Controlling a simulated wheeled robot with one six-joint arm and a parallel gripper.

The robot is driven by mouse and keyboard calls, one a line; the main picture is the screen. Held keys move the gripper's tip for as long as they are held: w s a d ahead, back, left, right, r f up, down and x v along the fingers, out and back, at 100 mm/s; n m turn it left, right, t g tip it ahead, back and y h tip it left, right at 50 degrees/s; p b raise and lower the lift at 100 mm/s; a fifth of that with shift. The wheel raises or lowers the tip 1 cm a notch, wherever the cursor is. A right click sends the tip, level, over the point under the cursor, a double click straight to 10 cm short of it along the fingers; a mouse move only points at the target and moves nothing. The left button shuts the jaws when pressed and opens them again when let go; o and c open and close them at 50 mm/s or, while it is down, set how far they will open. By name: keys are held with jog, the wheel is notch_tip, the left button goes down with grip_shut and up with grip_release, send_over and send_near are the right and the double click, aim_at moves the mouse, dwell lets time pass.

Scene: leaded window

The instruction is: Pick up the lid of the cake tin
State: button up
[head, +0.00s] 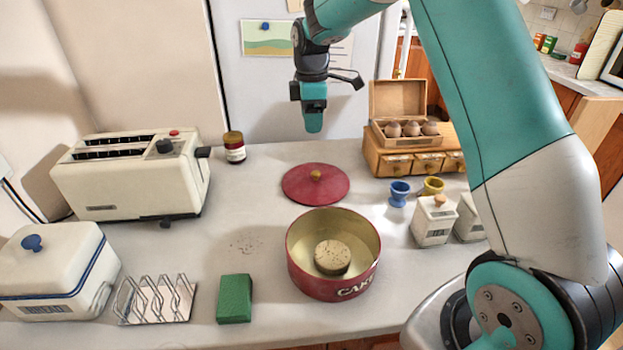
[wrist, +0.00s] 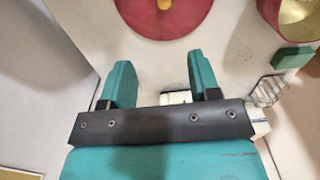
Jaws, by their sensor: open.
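The lid (head: 316,185) of the cake tin is a flat red disc with a small brass knob in its centre. It lies on the worktop behind the tin. The cake tin (head: 333,276) is red, open on top, marked CAKE, and holds a small round cake (head: 332,257). My gripper (head: 313,122) hangs above the worktop, behind the lid and apart from it. In the wrist view my gripper (wrist: 161,82) has its two teal fingers spread with nothing between them. There the lid (wrist: 190,22) and its knob show at the top, beyond the fingertips; part is cut off.
A dark jar (head: 234,148) stands left of the lid, near a toaster (head: 130,175). An egg box (head: 405,132), a blue egg cup (head: 398,194) and canisters (head: 434,220) stand to the right. A green block (head: 234,298) and toast rack (head: 155,299) lie in front.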

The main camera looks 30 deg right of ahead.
jog(key=p, duration=0.2)
send_over(316, 172)
jog(key=f, duration=1)
jog(key=shift+w+a+f, duration=0.1)
jog(key=shift+w+a, duration=0.05)
jog(key=shift+w, duration=0.25)
jog(key=shift+s+f+p, duration=0.25)
jog(key=shift+f+p, duration=0.45)
jog(key=shift+f, duration=0.6)
jog(key=shift+s+f+p, duration=0.2)
jog(key=shift+f+p, duration=0.45)
jog(key=shift+f, duration=0.65)
grip_shut()
